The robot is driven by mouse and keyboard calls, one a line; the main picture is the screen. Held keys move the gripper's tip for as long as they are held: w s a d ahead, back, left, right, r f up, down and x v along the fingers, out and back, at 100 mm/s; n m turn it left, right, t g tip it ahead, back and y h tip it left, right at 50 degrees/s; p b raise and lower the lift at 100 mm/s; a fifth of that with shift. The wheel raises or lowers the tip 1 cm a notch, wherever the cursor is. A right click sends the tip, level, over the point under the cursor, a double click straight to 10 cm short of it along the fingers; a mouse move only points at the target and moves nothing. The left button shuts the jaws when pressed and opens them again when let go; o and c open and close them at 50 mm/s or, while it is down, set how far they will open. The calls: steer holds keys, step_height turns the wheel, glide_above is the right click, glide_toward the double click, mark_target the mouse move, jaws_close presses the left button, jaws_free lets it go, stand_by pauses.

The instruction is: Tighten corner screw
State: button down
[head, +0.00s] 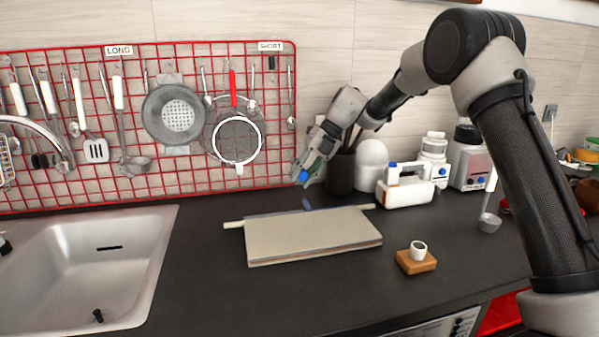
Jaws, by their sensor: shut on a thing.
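The red wire grid (190,188) is on the tiled wall, hung with utensils. My gripper (306,171) is beside its lower right corner, above the back of the counter. My gripper is shut on a small blue and teal thing (304,176), mostly hidden by the fingers; I cannot tell what it is. I cannot make out a corner screw; the gripper is close to that corner. I cannot tell whether the held thing touches the grid.
A pale board (312,238) lies on the dark counter below. A dark utensil holder (340,172), a white rounded container (371,165) and a white-orange appliance (408,187) stand right of the gripper. A wooden block with a cup (417,262) is in front. The sink (85,260) is left.

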steer(key=shift+w, duration=0.1)
stand_by(0.4)
steer(key=shift+w+a, duration=0.25)
steer(key=shift+w, duration=0.55)
steer(key=shift+w+a, duration=0.2)
steer(key=shift+w, duration=0.55)
steer(key=shift+w+a, duration=0.25)
steer(key=shift+w, duration=0.55)
steer(key=shift+w+a, duration=0.2)
steer(key=shift+w, duration=0.6)
steer(key=shift+d+f+y, duration=0.1)
steer(key=shift+y, duration=0.8)
steer(key=shift+g+y, duration=0.3)
steer(key=shift+y, duration=0.6)
steer(key=shift+s, duration=0.1)
steer(key=shift+s, duration=0.55)
